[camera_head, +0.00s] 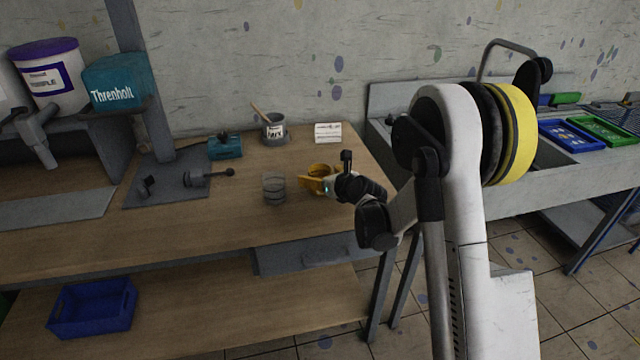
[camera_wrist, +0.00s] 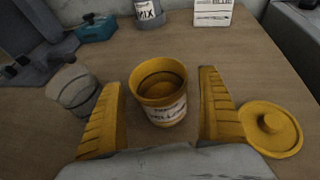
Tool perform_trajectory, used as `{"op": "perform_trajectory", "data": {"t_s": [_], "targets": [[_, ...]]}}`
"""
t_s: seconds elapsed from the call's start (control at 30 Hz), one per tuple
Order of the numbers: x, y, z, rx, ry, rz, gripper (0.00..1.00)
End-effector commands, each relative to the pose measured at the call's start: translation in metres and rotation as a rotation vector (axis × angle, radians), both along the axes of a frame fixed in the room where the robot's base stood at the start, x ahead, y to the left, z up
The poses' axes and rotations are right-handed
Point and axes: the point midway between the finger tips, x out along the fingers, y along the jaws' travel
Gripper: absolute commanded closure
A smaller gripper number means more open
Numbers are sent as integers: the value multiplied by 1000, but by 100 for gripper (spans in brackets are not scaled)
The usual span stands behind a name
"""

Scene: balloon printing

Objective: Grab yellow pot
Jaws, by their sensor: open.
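The yellow pot (camera_wrist: 163,97) stands upright on the wooden table, with a pale label on its front and its top open. In the wrist view it lies between the two yellow fingers of my gripper (camera_wrist: 161,112), with gaps on both sides. My gripper is open and does not appear to touch the pot. A round yellow lid (camera_wrist: 270,127) with a knob lies on the table just right of the right finger. In the head view my gripper (camera_head: 318,181) reaches in from the right and partly hides the pot.
A clear glass (camera_head: 275,188) stands left of the pot, close to the left finger. A grey can (camera_head: 273,130) with a stick and a white card (camera_head: 328,133) stand behind. A teal box (camera_head: 225,147) is at back left. The front of the table is clear.

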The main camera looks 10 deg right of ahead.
Motion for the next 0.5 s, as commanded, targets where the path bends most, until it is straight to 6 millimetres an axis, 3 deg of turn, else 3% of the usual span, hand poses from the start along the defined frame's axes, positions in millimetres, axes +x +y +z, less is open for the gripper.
{"op": "perform_trajectory", "data": {"t_s": [0.03, 0.2, 0.5], "targets": [[0, 0, 0, 0, 0, 0, 20], [0, 0, 0, 0, 0, 0, 72], [0, 0, 1, 0, 0, 0, 72]]}}
